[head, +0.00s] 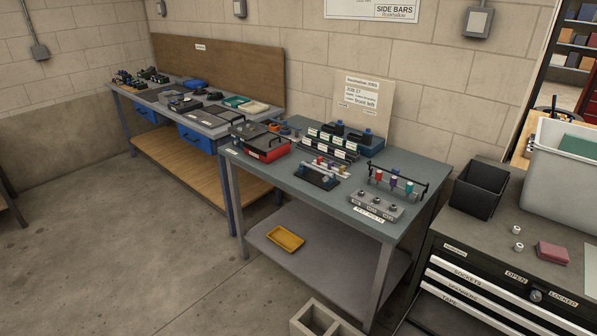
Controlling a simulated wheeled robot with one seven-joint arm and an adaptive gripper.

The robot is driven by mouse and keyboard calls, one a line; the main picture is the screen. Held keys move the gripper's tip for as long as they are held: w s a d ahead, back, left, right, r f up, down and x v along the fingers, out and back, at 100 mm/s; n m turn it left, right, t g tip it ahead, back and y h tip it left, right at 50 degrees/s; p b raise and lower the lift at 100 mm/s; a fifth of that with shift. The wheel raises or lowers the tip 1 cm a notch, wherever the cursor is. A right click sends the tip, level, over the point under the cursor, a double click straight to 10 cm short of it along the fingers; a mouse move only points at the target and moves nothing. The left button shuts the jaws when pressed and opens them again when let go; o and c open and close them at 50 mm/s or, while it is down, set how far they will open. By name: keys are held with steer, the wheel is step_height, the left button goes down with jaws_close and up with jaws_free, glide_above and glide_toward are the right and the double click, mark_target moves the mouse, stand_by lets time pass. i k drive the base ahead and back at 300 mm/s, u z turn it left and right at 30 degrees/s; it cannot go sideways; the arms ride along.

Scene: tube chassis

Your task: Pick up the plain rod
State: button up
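A grey-topped workbench (262,169) stands in the middle of the head view. A pale bar (325,170) lies across a small dark fixture (316,181) near its middle; it is too small to tell whether this is the plain rod. To its right, a dark bar on uprights (399,183) runs behind small coloured parts and a grey block with round knobs (377,207). No rod can be told for certain as plain. My gripper is not in view.
A red tray (265,150) and a labelled rack (328,145) sit on the bench. A yellow tray (285,239) lies on its lower shelf. A black bin (478,190) stands on the drawer cabinet at right. A concrete block (318,320) lies in front. Floor at left is clear.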

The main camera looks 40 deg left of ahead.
mark_target(331, 174)
steer(key=u, duration=0.15)
steer(key=i, duration=1)
steer(key=u, duration=1.45)
